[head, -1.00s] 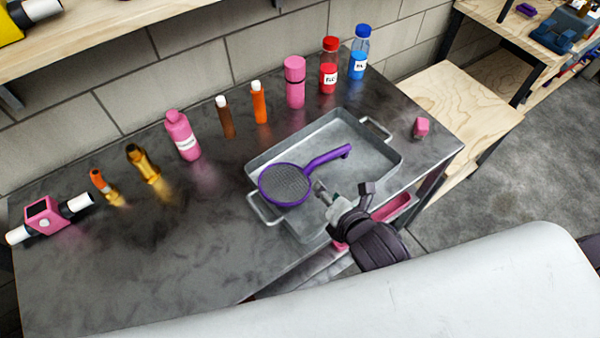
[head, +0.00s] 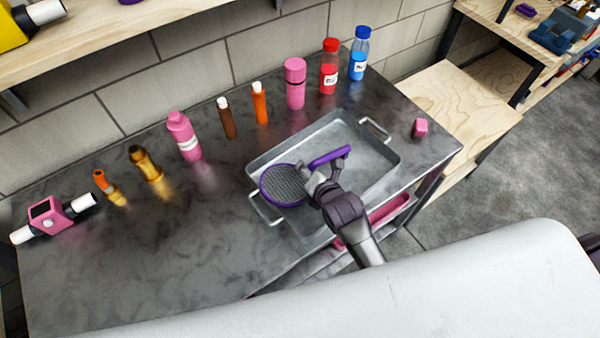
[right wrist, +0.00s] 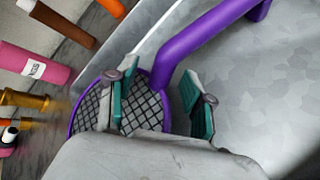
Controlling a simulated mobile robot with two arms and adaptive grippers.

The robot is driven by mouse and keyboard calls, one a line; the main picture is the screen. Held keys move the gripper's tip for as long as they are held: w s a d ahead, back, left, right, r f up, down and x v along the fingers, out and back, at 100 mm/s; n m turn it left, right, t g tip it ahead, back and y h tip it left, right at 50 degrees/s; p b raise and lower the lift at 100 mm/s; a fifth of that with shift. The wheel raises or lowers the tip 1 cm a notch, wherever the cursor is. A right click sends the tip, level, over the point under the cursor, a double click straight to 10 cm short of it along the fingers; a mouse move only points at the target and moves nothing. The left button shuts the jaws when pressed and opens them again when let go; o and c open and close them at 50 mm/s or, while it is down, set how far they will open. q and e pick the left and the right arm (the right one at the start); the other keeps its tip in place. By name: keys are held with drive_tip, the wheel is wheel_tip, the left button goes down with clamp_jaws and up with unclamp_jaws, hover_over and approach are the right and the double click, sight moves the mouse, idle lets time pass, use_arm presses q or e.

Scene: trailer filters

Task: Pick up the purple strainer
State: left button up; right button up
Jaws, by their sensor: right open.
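The purple strainer lies in the metal tray (head: 378,165), its round mesh (head: 283,185) at the tray's left side and its purple handle (head: 330,156) pointing up and right. In the right wrist view the handle (right wrist: 208,32) runs from the rim to the upper right. My right gripper (head: 322,174) is over the strainer near where handle and rim meet, partly hiding that part. In the right wrist view its fingers (right wrist: 163,100) are apart, with the handle's base between and beyond them. Contact cannot be told. My left gripper is not in view.
Several bottles line the back of the dark table, among them a pink bottle (head: 184,138), a red-capped bottle (head: 329,68) and a blue bottle (head: 359,55). A pink block (head: 420,128) is right of the tray. The table's front left (head: 130,270) is clear.

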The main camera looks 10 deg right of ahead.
clamp_jaws()
idle(0.3)
idle(0.3)
